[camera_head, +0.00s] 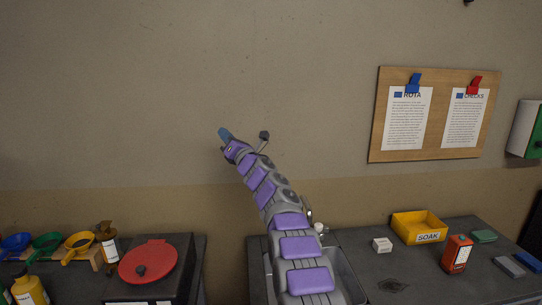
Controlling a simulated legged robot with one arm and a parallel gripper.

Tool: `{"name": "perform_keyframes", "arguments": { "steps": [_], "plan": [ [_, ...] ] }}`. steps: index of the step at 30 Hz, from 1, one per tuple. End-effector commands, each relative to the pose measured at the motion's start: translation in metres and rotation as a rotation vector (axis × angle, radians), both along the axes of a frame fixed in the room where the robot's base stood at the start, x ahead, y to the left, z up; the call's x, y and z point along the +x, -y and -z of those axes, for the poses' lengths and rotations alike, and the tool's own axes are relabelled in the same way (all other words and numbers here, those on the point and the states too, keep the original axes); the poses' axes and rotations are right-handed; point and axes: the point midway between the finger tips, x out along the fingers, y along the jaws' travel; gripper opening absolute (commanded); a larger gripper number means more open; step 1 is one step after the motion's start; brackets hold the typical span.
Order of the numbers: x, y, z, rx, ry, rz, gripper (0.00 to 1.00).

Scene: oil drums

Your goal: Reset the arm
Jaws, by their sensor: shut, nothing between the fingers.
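My arm, grey with purple segments, rises from the bottom of the view over a sink (351,280) and reaches up and to the left. My gripper (226,136) is at its far end, with a blue tip seen against the plain wall. It is shut and empty, small in the view. A short dark knob on a stalk sticks out beside it to the right. The arm hides part of the sink and the counter.
A red lid (148,262), several coloured funnels (47,243) and bottles stand at left. A notice board (433,150) hangs above. The air around my gripper looks clear.

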Motion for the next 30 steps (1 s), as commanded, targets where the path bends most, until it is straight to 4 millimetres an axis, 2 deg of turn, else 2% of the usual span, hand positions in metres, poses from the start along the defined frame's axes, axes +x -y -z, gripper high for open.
{"name": "perform_keyframes", "arguments": {
  "steps": [3, 6, 10, 14, 20, 23, 26, 30],
  "plan": [
    [0.006, 0.038, -0.013, 0.139, -0.169, 0.063, 0.00],
    [0.007, 0.073, -0.015, 0.263, -0.316, 0.119, 0.00],
    [0.000, 0.118, -0.007, 0.428, -0.504, 0.198, 0.00],
    [-0.020, 0.158, 0.006, 0.592, -0.676, 0.280, 0.00],
    [-0.069, 0.206, 0.043, 0.841, -0.938, 0.431, 0.00],
    [-0.103, 0.228, 0.066, 0.964, -1.055, 0.523, 0.00],
    [-0.144, 0.247, 0.090, 1.089, -1.165, 0.621, 0.00],
    [-0.211, 0.273, 0.125, 1.269, -1.302, 0.772, 0.00]
  ]
}}
